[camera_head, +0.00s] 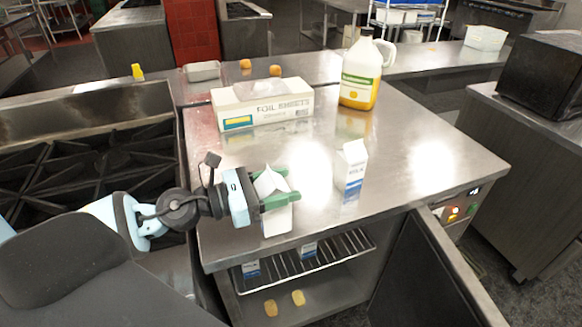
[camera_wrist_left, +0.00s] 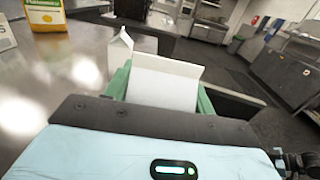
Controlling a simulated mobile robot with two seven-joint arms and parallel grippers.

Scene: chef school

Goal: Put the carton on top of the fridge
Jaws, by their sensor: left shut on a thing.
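My left gripper (camera_head: 280,199) is shut on a white carton (camera_head: 275,222) near the front left edge of the steel fridge top (camera_head: 225,240). The carton is upright and at or just above the top; I cannot tell if it touches. In the left wrist view the carton (camera_wrist_left: 163,88) fills the space between the green fingers (camera_wrist_left: 160,90). A second white and blue milk carton (camera_head: 351,170) stands on the fridge top to the right; it also shows in the left wrist view (camera_wrist_left: 120,50). The fridge door (camera_head: 425,270) is open. My right gripper is not in view.
Inside the fridge, more cartons (camera_head: 309,250) show by a wire rack (camera_head: 335,252), with two yellow items (camera_head: 298,297) below. A foil box (camera_head: 262,112) and a yellow jug (camera_head: 360,75) stand farther back on top. A stove (camera_head: 90,165) is at left. The top's right side is clear.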

